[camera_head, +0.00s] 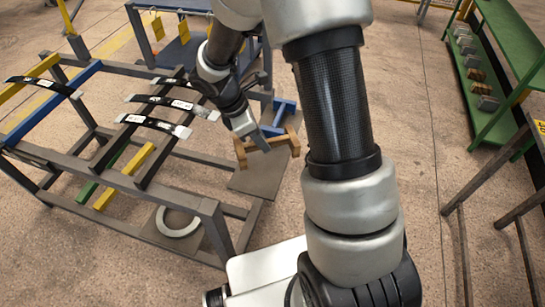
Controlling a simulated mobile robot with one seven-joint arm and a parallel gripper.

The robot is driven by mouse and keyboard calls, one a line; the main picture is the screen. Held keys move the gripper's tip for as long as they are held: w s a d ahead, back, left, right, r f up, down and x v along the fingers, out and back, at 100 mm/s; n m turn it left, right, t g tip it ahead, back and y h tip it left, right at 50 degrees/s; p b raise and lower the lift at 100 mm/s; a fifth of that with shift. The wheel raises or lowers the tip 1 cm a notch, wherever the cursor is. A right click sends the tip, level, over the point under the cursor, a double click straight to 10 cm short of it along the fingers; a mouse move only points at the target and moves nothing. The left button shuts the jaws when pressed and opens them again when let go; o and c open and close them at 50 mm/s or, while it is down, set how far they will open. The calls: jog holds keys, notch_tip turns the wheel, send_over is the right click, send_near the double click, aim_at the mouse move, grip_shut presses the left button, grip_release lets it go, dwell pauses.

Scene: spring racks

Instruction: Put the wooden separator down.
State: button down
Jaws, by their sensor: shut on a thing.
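The wooden separator (293,143) is a small tan-brown frame-like piece just right of the grey metal rack (208,207). My gripper (262,145) reaches down to it from the upper left and is shut on it. The separator appears over a dark flat plate (257,181) at the rack's right end. I cannot tell whether it touches the plate or hangs above it. The fingers hide part of the separator.
A blue piece (285,110) stands close behind the separator. Dark leaf springs (162,103) with white labels lie across the rack at left. A pale ring (178,222) lies beneath the rack.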

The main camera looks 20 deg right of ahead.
jog(key=n+b, duration=0.1)
jog(key=n, duration=0.1)
jog(key=n+t+b, duration=0.1)
jog(key=n, duration=0.1)
jog(key=n+t+b, duration=0.1)
jog(key=n, duration=0.1)
jog(key=shift+w+a+r+y, duration=0.1)
jog(key=shift+w+a+y, duration=0.05)
jog(key=shift+w+y, duration=0.15)
jog(key=n, duration=0.1)
jog(key=n+t+b, duration=0.1)
jog(key=n, duration=0.1)
jog(key=shift+a+r+n+y, duration=0.2)
jog(key=shift+r+n+y, duration=0.1)
jog(key=shift+r+y, duration=0.1)
jog(key=shift+a+n+t+b, duration=0.15)
jog(key=shift+n+t+b, duration=0.15)
jog(key=shift+n+b, duration=0.25)
notch_tip(320, 180, down, 10)
jog(key=b, duration=0.5)
jog(key=shift+r+b, duration=0.1)
jog(key=shift+b, duration=0.25)
jog(key=shift+r, duration=0.15)
jog(key=c, duration=1.8)
grip_release()
jog(key=shift+o, duration=0.2)
